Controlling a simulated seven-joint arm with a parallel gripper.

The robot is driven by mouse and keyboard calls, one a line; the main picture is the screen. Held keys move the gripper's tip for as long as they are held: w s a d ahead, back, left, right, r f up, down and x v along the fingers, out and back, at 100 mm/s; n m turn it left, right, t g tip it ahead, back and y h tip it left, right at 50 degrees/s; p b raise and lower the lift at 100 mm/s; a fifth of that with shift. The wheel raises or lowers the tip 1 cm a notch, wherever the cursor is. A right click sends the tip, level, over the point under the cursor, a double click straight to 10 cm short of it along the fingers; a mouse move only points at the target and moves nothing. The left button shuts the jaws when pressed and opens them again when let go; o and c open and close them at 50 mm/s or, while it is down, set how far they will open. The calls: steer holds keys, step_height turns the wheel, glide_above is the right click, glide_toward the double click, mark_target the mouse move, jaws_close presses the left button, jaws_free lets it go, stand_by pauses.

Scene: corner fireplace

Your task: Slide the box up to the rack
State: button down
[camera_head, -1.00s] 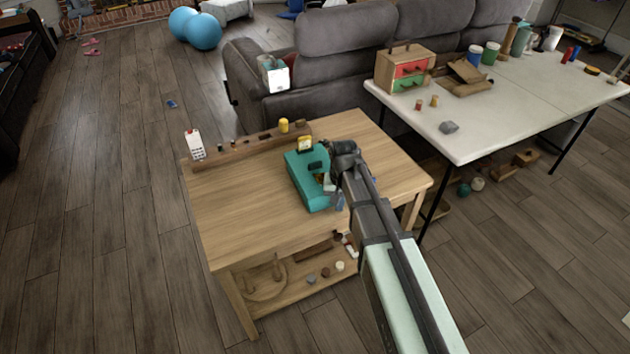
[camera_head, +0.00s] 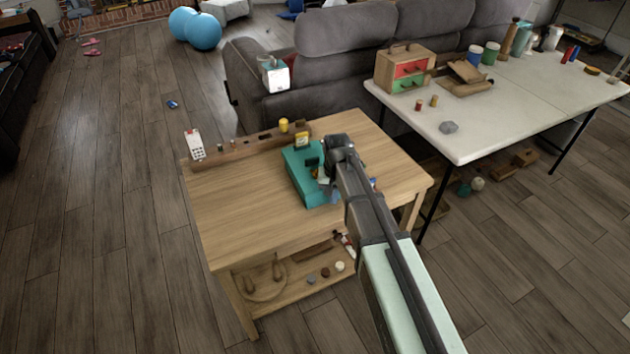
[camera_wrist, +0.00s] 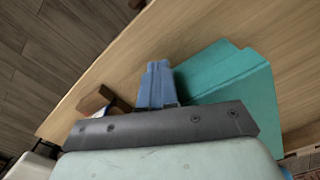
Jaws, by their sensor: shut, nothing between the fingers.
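The teal box (camera_head: 296,174) lies on the wooden table, its far end close to the rack. The rack (camera_head: 240,151) is a long brown wooden bar with holes along the table's back edge. Whether box and rack touch is unclear. My gripper (camera_head: 332,192) is low at the box's right side, partly hidden by my arm in the head view. In the wrist view its blue fingers (camera_wrist: 157,84) are together and empty, close beside the teal box (camera_wrist: 238,92); contact is hard to tell.
A white item (camera_head: 194,145) stands at the rack's left end, and a yellow cup (camera_head: 284,126) at its right. A yellow-and-black item (camera_head: 302,140) is at the box's far end. The table's left part is clear. A sofa (camera_head: 345,75) and white table (camera_head: 520,90) stand behind and right.

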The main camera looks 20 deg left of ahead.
steer(key=shift+w+a, duration=1.6)
steer(key=shift+a, duration=0.2)
steer(key=shift+w+a, duration=1.55)
steer(key=shift+a, duration=0.2)
steer(key=shift+s+d, duration=0.1)
steer(key=shift+s+d, duration=0.8)
steer(key=shift+d, duration=0.1)
steer(key=shift+r, duration=6)
